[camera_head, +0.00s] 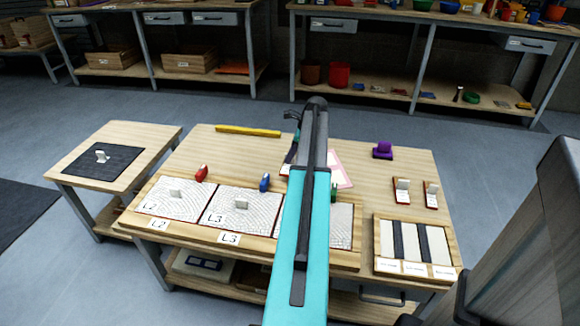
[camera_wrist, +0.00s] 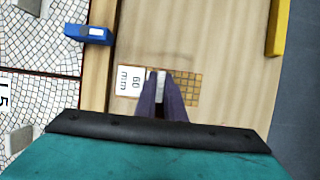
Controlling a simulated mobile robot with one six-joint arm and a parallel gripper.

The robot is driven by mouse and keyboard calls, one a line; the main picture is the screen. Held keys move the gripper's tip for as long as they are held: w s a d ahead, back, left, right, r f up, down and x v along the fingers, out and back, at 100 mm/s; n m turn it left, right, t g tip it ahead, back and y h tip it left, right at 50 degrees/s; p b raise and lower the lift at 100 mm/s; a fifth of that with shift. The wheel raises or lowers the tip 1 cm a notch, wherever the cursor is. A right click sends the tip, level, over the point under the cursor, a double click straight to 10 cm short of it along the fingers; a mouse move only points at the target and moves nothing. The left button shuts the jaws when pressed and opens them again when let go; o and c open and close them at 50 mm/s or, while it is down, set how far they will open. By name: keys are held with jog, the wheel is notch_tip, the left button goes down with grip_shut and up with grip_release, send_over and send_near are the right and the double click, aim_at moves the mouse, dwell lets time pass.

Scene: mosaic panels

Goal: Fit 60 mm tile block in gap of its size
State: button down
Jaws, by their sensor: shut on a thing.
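In the wrist view, my gripper (camera_wrist: 160,80) is shut on a white upright piece, apparently the grip of the tile block (camera_wrist: 190,88). The block has a brown tile grid and a white label (camera_wrist: 131,81) reading "60 mm". It is over the pale wooden table; I cannot tell whether it touches it. In the head view, my arm hides the block and most of the gripper. The panel board (camera_head: 150,222) carries white mosaic panels (camera_head: 240,217), with L2 and L3 labels and white grips. Gaps between panels show as narrow dark lines; my arm covers part of the board.
A yellow bar (camera_head: 247,131) lies at the back. A purple object (camera_head: 382,150), two small white-faced pieces (camera_head: 402,190) and a striped tray (camera_head: 376,245) are at right. A side table (camera_head: 120,133) stands left.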

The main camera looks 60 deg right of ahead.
aim_at(291, 163)
jog(key=shift+f, duration=0.25)
jog(key=shift+f, duration=1.9)
jog(key=shift+f, duration=0.1)
jog(key=c, duration=1.8)
grip_release()
jog(key=shift+c, duration=0.2)
jog(key=shift+b, duration=0.3)
jog(key=p+v, duration=0.1)
jog(key=v, duration=1.1)
jog(key=shift+p, duration=0.4)
jog(key=shift+o, duration=0.4)
